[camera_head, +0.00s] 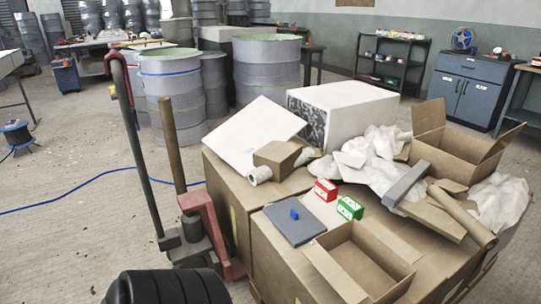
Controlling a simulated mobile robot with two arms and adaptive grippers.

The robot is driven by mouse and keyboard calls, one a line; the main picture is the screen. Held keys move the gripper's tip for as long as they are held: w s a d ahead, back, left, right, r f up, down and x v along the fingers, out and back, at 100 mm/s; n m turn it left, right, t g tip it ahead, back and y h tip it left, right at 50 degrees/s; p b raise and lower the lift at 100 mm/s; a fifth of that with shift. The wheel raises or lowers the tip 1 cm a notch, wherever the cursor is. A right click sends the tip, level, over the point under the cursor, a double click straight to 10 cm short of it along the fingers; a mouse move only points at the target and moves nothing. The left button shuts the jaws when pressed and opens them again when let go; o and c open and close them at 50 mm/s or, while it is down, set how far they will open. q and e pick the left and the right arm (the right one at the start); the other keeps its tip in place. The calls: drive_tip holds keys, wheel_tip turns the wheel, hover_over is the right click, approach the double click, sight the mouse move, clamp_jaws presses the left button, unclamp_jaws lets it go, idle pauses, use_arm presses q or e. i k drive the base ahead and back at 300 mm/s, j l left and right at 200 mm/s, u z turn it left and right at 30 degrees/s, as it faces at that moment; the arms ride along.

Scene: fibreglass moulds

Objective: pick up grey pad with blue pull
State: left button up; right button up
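The grey pad (288,229) lies flat on a large cardboard box top near the middle of the head view. Its small blue pull (294,214) stands up from the upper side. The pad lies just left of an open cardboard box (357,262), close to or touching its rim. No gripper of mine can be made out in this view, and nothing is seen holding the pad.
White wrap (375,150), a grey bar (405,185) and cardboard pieces clutter the right. A red pallet jack (207,228) with an upright handle stands left; open floor lies beyond it.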

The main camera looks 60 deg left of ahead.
sight(299, 225)
drive_tip(key=i+u, duration=0.1)
drive_tip(key=u, duration=0.9)
drive_tip(key=i+l+u, duration=0.1)
drive_tip(key=u, duration=0.4)
drive_tip(key=l+u, duration=0.2)
drive_tip(key=u, duration=0.25)
drive_tip(key=i+l+u, duration=0.1)
drive_tip(key=i+j+z, duration=0.1)
drive_tip(key=j+z, duration=0.65)
drive_tip(key=i+l, duration=0.05)
drive_tip(key=l, duration=0.05)
